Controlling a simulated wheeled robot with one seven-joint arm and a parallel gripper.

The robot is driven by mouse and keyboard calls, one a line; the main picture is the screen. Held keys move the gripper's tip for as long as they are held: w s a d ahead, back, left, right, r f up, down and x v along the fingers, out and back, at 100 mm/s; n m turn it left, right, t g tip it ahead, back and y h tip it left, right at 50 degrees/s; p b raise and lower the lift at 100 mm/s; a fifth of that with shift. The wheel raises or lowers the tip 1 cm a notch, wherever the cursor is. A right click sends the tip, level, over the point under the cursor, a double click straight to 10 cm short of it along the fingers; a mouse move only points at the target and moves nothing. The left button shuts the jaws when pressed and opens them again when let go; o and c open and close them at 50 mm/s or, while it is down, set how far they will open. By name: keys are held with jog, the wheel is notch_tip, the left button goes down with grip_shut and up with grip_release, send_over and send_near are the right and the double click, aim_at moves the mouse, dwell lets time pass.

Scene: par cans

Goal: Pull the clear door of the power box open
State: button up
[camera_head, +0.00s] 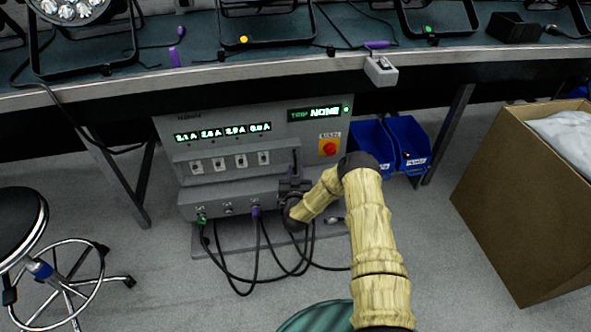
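The grey power box (245,125) stands under the bench, with a row of lit ampere readouts, a TRIP panel reading NONE and a red knob on a yellow plate (329,147). A row of white switches (229,161) sits below the readouts. The clear door is hard to make out over this row, and I cannot tell how far it is open. My gripper (292,189), dark and small, is at the lower right of the switch row, in front of the box. My arm's wrist hides part of it, so its fingers and any contact are unclear.
Dark and purple-plugged cables (256,212) hang from the box's lower edge to the floor. Blue bins (408,140) are right of the box. A cardboard box (530,190) stands at right, a stool (22,225) at left. The bench edge (230,71) overhangs the box.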

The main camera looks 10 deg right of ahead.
aim_at(295, 166)
jog(key=shift+w+d+b, duration=0.2)
jog(key=shift+w+b, duration=0.1)
jog(key=shift+w, duration=0.6)
jog(key=shift+w+d+b, duration=0.15)
jog(key=shift+w+b, duration=0.1)
jog(key=shift+w, duration=0.6)
jog(key=shift+c, duration=0.5)
grip_shut()
jog(key=shift+s+a, duration=0.1)
